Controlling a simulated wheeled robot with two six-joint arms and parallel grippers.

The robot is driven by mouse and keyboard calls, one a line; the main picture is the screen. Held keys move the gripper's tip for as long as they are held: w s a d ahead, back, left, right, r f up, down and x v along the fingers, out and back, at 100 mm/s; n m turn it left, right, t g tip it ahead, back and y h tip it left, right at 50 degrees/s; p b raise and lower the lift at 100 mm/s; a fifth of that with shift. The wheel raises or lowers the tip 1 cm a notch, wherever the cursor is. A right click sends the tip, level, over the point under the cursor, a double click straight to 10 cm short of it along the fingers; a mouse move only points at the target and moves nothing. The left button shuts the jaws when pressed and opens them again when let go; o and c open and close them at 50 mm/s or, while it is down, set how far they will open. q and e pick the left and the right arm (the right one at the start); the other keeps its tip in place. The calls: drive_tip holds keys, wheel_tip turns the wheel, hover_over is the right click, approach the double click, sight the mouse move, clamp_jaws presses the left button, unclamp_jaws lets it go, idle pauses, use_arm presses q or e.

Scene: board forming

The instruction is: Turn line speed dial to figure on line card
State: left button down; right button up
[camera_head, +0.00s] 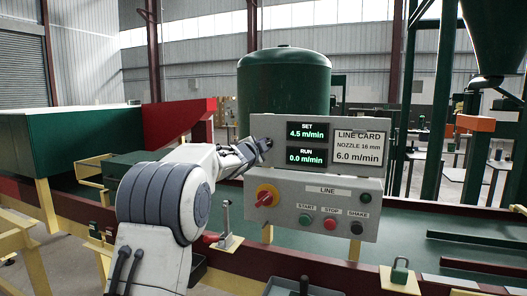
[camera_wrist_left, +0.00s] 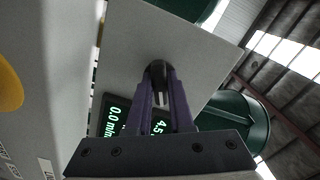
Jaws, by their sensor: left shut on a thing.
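The grey line control panel (camera_head: 315,198) stands ahead. Its upper display (camera_head: 307,130) reads SET 4.5 m/min, and the lower display (camera_head: 306,158) reads RUN 0.0 m/min. The line card (camera_head: 357,148) to their right reads NOZZLE 16 mm, 6.0 m/min. My left gripper (camera_head: 262,146) is at the panel's upper left, beside the displays. In the left wrist view my gripper (camera_wrist_left: 160,88) is shut on the dark line speed dial (camera_wrist_left: 159,68), with a finger on either side. The fingers hide part of the dial and displays. My right gripper is in neither view.
Below the displays are a red rotary switch (camera_head: 267,195) on yellow, a green start button (camera_head: 305,219), a red stop button (camera_head: 330,223) and a black shake button (camera_head: 356,227). A small lever (camera_head: 227,218) stands left of the panel. A padlock-like object (camera_head: 400,270) sits at lower right.

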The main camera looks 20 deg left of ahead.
use_arm(q)
drive_tip(key=m+b, duration=0.2)
drive_tip(key=m, duration=0.3)
drive_tip(key=shift+f+m, duration=0.1)
drive_tip(key=shift+m, duration=0.2)
drive_tip(key=shift+m+b, duration=0.65)
drive_tip(key=shift+m, duration=1.55)
drive_tip(key=c, duration=0.8)
unclamp_jaws()
